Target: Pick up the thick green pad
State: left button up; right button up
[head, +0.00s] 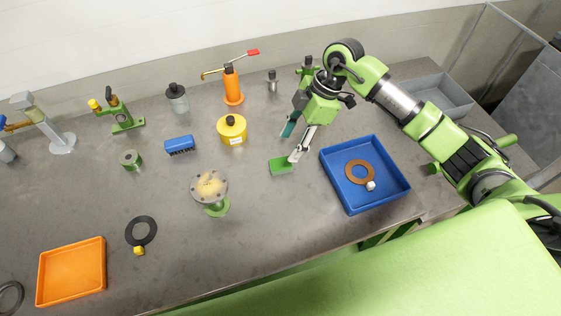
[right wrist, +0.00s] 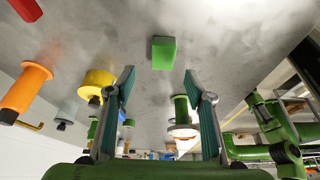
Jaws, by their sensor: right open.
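The thick green pad (head: 281,165) is a small green block lying flat on the grey table, left of the blue tray. It also shows in the right wrist view (right wrist: 164,53), at the upper middle, just beyond the fingertips and roughly between their lines. My right gripper (head: 291,146) is open and empty, its fingers pointing down toward the table. In the head view one fingertip is close to the pad's right back edge; I cannot tell whether they touch. In the right wrist view the two fingers (right wrist: 158,80) are wide apart with nothing between them. My left gripper is not in view.
The blue tray (head: 337,196) with a brown ring and a pale nut stands right of the pad. A yellow can (head: 231,130) and an orange pump (head: 232,88) stand behind left. A flanged green stand (head: 209,188) is to the left. The table in front of the pad is clear.

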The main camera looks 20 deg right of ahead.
aim_at(282, 162)
jog(key=shift+x, duration=1.1)
jog(key=shift+w+f, duration=0.1)
jog(key=shift+f, duration=0.1)
jog(key=shift+a+f+p, duration=0.15)
jog(key=shift+f+p, duration=0.15)
jog(key=shift+p, duration=0.2)
jog(key=f, duration=0.1)
jog(key=f+p, duration=0.1)
jog(key=a+f, duration=0.1)
jog(key=shift+s+a+f, duration=0.1)
jog(key=shift+s+f, duration=0.1)
jog(key=shift+s, duration=0.2)
jog(key=shift+a+f, duration=0.1)
jog(key=shift+f, duration=0.3)
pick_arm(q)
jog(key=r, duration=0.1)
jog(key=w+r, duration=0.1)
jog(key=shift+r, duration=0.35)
pick_arm(e)
jog(key=c, duration=1)
